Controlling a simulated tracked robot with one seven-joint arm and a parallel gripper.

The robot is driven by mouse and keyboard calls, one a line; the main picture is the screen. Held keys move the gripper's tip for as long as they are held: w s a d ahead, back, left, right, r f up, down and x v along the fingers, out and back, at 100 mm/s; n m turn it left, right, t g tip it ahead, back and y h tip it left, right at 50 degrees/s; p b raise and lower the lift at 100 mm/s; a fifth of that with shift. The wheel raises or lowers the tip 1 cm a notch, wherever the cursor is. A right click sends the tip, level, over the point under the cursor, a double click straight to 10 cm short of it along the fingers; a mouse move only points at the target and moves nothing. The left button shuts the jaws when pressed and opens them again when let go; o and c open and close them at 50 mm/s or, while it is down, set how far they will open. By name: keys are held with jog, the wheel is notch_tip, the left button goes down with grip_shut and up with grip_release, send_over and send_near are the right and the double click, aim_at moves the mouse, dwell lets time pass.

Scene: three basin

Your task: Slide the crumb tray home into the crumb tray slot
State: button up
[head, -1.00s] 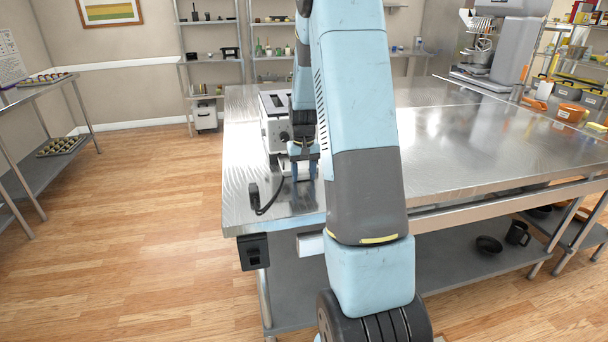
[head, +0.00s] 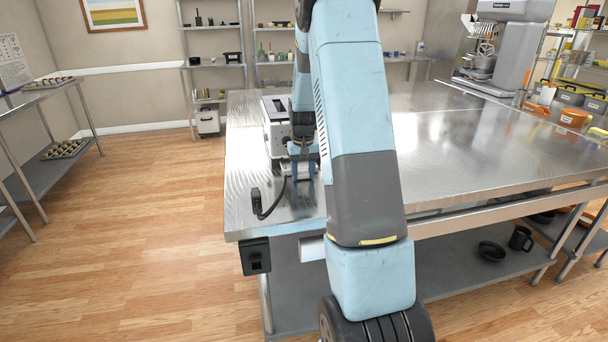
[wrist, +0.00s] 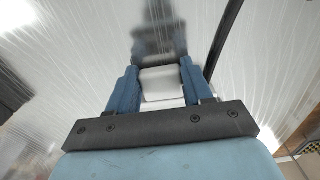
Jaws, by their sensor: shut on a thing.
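A pale toaster-like appliance (head: 273,128) with dark top slots stands near the left edge of the steel table, partly behind my arm. My gripper (head: 303,188) is low over the table, just in front of the appliance and to its right. In the wrist view my gripper (wrist: 158,74) has its two blue fingers shut on a small pale block, which I take for part of the crumb tray (wrist: 161,84). The rest of the tray cannot be made out. The crumb tray slot is hidden from both views.
A black plug and cord (head: 262,203) lie on the steel table (head: 470,150) left of my gripper, near the front left corner. A dark outlet box (head: 255,256) hangs under that corner. The table's right side is largely clear.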

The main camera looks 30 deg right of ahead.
aim_at(300, 164)
jog(key=shift+w+d, duration=0.25)
jog(key=shift+w, duration=0.5)
jog(key=shift+w+d, duration=0.2)
jog(key=shift+w, duration=0.6)
jog(key=shift+w+d, duration=0.25)
jog(key=shift+w, duration=0.5)
jog(key=shift+w+d, duration=0.15)
jog(key=shift+w, duration=0.2)
jog(key=shift+w+d, duration=0.15)
jog(key=shift+w, duration=0.45)
jog(key=o, duration=1.5)
jog(key=shift+c, duration=0.2)
